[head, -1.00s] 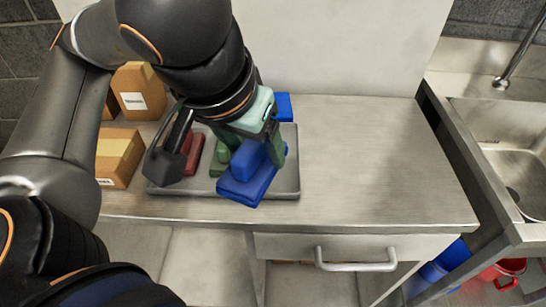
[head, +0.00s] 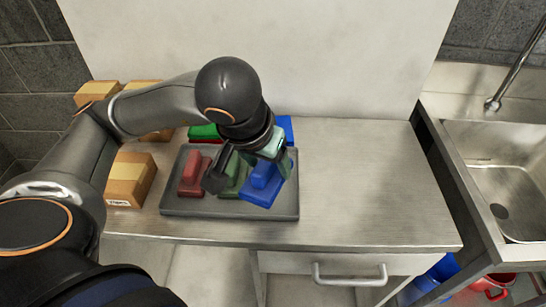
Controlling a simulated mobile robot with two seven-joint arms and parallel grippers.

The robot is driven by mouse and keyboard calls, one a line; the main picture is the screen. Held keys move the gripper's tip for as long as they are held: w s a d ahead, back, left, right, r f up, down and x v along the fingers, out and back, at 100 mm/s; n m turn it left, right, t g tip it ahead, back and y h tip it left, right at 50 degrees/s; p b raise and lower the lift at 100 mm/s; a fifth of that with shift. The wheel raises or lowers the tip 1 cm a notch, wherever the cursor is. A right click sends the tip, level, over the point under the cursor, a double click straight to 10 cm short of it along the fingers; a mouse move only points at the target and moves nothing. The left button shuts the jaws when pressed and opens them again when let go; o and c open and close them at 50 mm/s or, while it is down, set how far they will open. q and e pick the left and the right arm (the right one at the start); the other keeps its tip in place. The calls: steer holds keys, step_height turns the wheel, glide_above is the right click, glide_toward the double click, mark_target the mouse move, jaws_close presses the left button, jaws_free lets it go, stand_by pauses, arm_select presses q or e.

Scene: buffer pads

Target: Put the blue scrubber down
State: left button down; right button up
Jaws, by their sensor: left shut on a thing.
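The blue scrubber (head: 262,190) is a blue block with a raised handle. It is at the right part of the grey tray (head: 230,209), inside the tray's outline and slightly turned. My left gripper (head: 268,163) is shut on its handle from above. I cannot tell whether its base touches the tray floor. A green scrubber (head: 236,172) is close to its left, partly hidden by my gripper. A red scrubber (head: 193,174) lies at the tray's left. My right gripper is not in view.
Behind the tray are a green item (head: 204,132) and a blue item (head: 285,129), partly hidden by my arm. A cardboard box (head: 130,180) stands left of the tray. The steel table (head: 370,190) is clear to the right, with a sink (head: 505,180) beyond.

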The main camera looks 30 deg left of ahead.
arm_select(q)
steer(key=shift+w+a+p, duration=0.1)
steer(key=shift+a+p, duration=0.05)
steer(key=shift+p, duration=0.25)
steer(key=w+a+f, duration=0.1)
steer(key=w+f, duration=0.1)
steer(key=w+a+f, duration=0.1)
steer(key=w+f, duration=0.3)
steer(key=shift+a+f+b, duration=0.2)
steer(key=shift+a+b, duration=0.15)
steer(key=shift+a, duration=0.05)
steer(key=shift+s+x, duration=0.2)
steer(key=shift+x, duration=0.65)
steer(key=shift+s+x, duration=0.15)
steer(key=shift+x, duration=0.75)
steer(key=shift+f, duration=0.15)
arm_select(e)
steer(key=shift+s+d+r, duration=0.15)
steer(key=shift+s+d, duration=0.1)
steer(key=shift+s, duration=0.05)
arm_select(q)
steer(key=shift+f, duration=0.15)
jaws_free()
